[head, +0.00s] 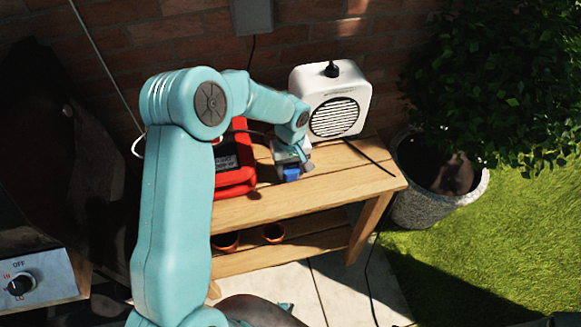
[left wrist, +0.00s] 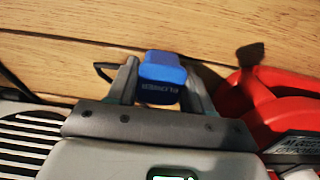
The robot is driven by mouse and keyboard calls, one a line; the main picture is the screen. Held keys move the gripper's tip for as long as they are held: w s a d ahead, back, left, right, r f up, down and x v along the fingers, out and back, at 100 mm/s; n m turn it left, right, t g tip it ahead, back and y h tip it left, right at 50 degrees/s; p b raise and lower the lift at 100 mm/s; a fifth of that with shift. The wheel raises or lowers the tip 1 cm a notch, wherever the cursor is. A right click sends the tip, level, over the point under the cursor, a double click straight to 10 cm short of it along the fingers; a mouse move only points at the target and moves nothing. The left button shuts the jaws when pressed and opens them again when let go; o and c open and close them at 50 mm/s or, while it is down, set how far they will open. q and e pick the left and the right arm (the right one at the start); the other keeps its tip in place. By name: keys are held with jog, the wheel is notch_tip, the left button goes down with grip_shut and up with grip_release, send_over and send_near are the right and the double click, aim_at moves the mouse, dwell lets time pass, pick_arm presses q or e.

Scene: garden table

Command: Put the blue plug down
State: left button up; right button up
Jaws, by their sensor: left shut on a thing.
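The blue plug (head: 291,174) is at my left gripper (head: 293,167), over the wooden table (head: 310,187) between the red case and the white speaker-like box. In the left wrist view the plug (left wrist: 162,70) sits between the two grey fingers of my left gripper (left wrist: 162,84), which is shut on it. Faint lettering shows on its side. The wooden tabletop (left wrist: 90,55) fills the area beyond it. I cannot tell whether the plug touches the wood. My right gripper is not seen.
A red case (head: 236,178) stands left of the gripper. A white box with a round grille (head: 338,100) stands behind it, and a dark cable lies nearby. Bare wood lies to the front and right. Small pots (head: 272,233) stand on the lower shelf; a potted bush (head: 430,190) is at right.

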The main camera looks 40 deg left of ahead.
aim_at(290, 167)
pick_arm(q)
jog(key=shift+f+b, duration=0.5)
jog(key=shift+f, duration=0.05)
jog(key=o, duration=1.4)
jog(key=shift+r+p, duration=0.3)
jog(key=shift+p, duration=0.1)
jog(key=shift+r+p, duration=0.6)
jog(key=shift+p, duration=0.05)
notch_tip(290, 167, up, 11)
jog(key=shift+r, duration=0.2)
